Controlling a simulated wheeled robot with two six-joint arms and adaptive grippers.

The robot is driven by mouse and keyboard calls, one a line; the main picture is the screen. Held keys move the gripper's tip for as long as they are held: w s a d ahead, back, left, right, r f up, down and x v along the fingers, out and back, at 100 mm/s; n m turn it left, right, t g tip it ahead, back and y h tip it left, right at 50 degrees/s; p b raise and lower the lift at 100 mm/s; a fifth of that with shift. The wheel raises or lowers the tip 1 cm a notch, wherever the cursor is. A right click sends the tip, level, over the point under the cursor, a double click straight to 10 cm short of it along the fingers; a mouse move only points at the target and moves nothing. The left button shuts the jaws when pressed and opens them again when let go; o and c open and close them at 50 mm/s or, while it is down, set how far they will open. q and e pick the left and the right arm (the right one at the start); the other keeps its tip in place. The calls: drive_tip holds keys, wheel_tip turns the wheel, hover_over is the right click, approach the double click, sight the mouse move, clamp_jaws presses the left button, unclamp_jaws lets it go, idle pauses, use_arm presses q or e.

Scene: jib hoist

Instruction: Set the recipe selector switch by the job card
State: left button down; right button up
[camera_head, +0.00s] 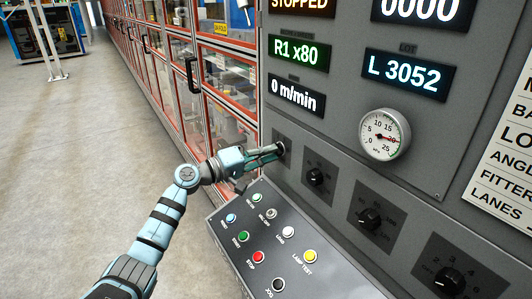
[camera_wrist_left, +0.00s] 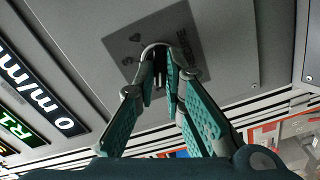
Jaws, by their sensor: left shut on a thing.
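The leftmost selector switch sits on a dark square plate (camera_head: 287,134) in the grey panel. My left gripper (camera_head: 276,152) reaches it from the left and is shut on its knob. In the left wrist view the fingers of my left gripper (camera_wrist_left: 161,77) close around the knob, which they mostly hide. The plate (camera_wrist_left: 190,28) there shows a few markings and part of a label; the knob's exact setting cannot be read. A white card (camera_head: 508,150) at the right edge shows cut-off lines such as "FITTER" and "LANES". My right gripper is not in view.
More rotary knobs (camera_head: 315,177) run along the panel to the right. A sloped button box (camera_head: 225,226) juts out just below my left gripper. A gauge (camera_head: 384,135) and lit displays (camera_head: 405,74) are above. Red-framed glass guards (camera_head: 228,80) stand behind; the floor at left is clear.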

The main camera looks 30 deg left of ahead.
use_arm(q)
drive_tip(key=shift+r+m+b, duration=0.2)
drive_tip(key=shift+m+b, duration=4.2)
drive_tip(key=shift+b, duration=1.3)
drive_tip(key=shift+r, duration=0.1)
drive_tip(key=c, duration=1.9)
unclamp_jaws()
drive_tip(key=shift+o, duration=1.1)
drive_tip(key=shift+w+f, duration=0.15)
drive_tip(key=shift+f, duration=0.05)
